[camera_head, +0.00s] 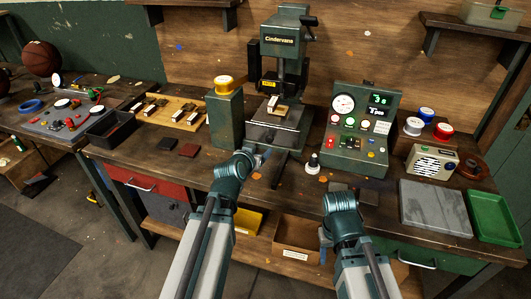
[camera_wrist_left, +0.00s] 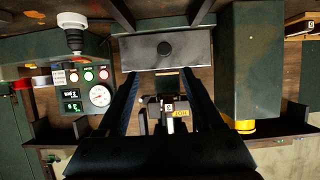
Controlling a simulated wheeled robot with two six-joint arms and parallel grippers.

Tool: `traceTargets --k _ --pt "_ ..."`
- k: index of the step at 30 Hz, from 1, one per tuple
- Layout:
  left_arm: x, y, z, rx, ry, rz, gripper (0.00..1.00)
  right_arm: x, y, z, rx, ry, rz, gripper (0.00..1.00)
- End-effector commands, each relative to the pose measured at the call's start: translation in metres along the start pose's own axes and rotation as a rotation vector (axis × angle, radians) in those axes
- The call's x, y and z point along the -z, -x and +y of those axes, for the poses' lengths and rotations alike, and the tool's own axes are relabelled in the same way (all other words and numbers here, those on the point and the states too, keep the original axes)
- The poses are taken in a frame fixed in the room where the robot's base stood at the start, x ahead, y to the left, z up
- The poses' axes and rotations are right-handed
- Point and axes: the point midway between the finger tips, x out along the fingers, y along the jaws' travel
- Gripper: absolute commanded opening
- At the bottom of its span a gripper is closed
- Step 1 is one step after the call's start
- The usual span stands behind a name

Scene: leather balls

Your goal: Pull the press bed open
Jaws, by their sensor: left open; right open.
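The green press (camera_head: 283,50), labelled Cindervane, stands at the back middle of the workbench. Its grey press bed (camera_head: 270,134) is a flat plate low at the front, with a small tan and metal block (camera_head: 273,108) above it. My left gripper (camera_head: 259,158) is open just in front of the bed.
A green post with a yellow top (camera_head: 224,120) stands left of the bed. A control box (camera_head: 357,130) with gauge and buttons stands right. A dark knobbed piece (camera_head: 313,164) sits before it. A grey slab (camera_head: 434,208) and green tray (camera_head: 493,218) lie farther right.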

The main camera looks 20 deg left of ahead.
Motion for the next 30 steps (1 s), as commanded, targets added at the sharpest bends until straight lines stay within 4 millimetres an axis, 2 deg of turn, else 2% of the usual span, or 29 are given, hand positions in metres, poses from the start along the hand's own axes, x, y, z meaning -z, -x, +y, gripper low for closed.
traceTargets --k 2,7,11,24,30 --pt "0.002 0.0 -0.007 0.015 0.004 0.02 0.68 0.0 -0.002 0.0 0.0 0.0 0.0 0.5" --pt "0.004 -0.002 -0.009 0.018 0.005 0.027 0.68 0.0 -0.003 0.0 0.0 0.0 0.0 0.5" --pt "0.003 -0.014 -0.009 0.017 0.003 0.026 0.68 0.001 -0.008 -0.001 0.0 0.0 0.0 0.5" --pt "0.004 -0.101 -0.01 0.017 0.003 0.025 0.68 0.003 -0.042 -0.004 0.0 0.0 0.0 0.5" --pt "0.006 -0.127 -0.01 0.016 0.005 0.024 0.68 0.003 -0.051 -0.005 0.0 0.0 0.0 0.5"
